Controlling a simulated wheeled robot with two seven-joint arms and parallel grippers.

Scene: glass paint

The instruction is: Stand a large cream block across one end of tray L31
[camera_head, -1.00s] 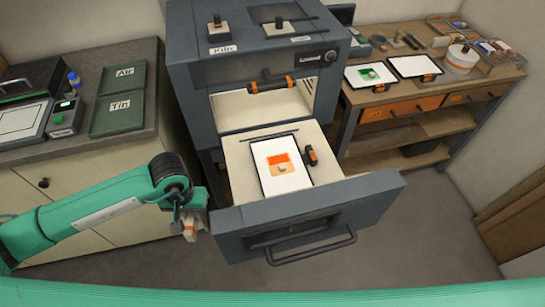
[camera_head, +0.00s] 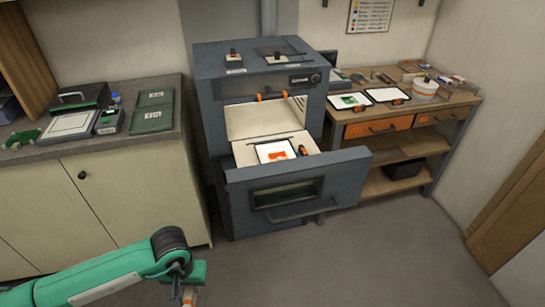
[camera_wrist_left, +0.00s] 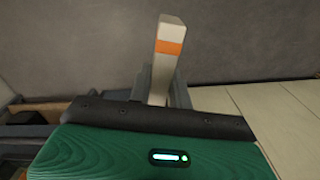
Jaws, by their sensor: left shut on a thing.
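My left gripper (camera_head: 188,290) is at the bottom edge of the head view, low in front of the cabinet and well away from the trays. It is shut on a long cream block with an orange band (camera_wrist_left: 169,50), which points away from the jaws in the left wrist view. A white tray with an orange patch (camera_head: 264,155) lies in the open kiln drawer. I cannot read which is L31. My right gripper is not in view.
The grey kiln (camera_head: 212,115) stands in the middle with its drawer front (camera_head: 345,165) pulled out. A counter (camera_head: 170,120) at the left holds green trays (camera_head: 152,119) and devices. The floor in front is clear.

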